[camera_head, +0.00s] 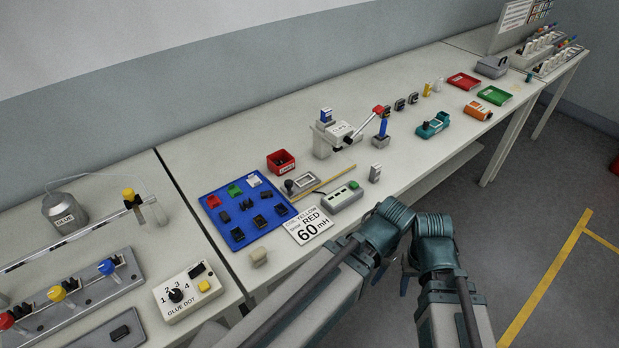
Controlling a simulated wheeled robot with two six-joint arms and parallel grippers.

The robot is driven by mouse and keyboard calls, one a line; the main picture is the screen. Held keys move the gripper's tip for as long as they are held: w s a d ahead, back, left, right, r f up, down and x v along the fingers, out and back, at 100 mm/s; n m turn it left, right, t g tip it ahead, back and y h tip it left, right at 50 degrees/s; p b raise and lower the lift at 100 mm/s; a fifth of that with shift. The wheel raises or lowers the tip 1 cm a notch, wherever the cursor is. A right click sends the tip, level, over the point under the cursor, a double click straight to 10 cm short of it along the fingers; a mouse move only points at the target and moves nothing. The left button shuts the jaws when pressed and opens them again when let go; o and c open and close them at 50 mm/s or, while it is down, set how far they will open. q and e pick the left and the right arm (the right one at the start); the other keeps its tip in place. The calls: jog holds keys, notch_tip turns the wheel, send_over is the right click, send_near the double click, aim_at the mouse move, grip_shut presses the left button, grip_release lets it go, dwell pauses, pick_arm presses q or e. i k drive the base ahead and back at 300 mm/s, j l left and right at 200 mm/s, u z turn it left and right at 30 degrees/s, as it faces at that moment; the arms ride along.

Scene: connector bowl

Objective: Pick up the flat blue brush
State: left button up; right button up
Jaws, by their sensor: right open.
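I cannot make out a flat blue brush for certain. A slim upright blue piece (383,128) stands on a small grey base beside the lever press; I cannot tell whether it is the brush. My right gripper (408,272) is low in front of the table's front edge, apart from the things on the table. It is open, and its jaws are small and partly hidden by my wrists. My left arm reaches in to the table edge, its wrist close beside the right one; its jaws are not clear.
A blue parts tray (233,236), a red bin (281,161), a lever press (340,134) and a label card (308,226) stand on the table. A teal box (432,125) and red (464,81) and green (487,96) trays lie farther right.

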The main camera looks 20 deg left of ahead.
aim_at(382, 137)
jog(key=i+l+u, duration=0.3)
jog(key=i+l, duration=0.15)
jog(key=l, duration=0.15)
jog(key=i+l+u, duration=0.15)
jog(key=l, duration=0.2)
jog(key=i+l+u, duration=0.35)
jog(key=l, duration=0.35)
jog(key=i+l+u, duration=0.15)
jog(key=l, duration=0.25)
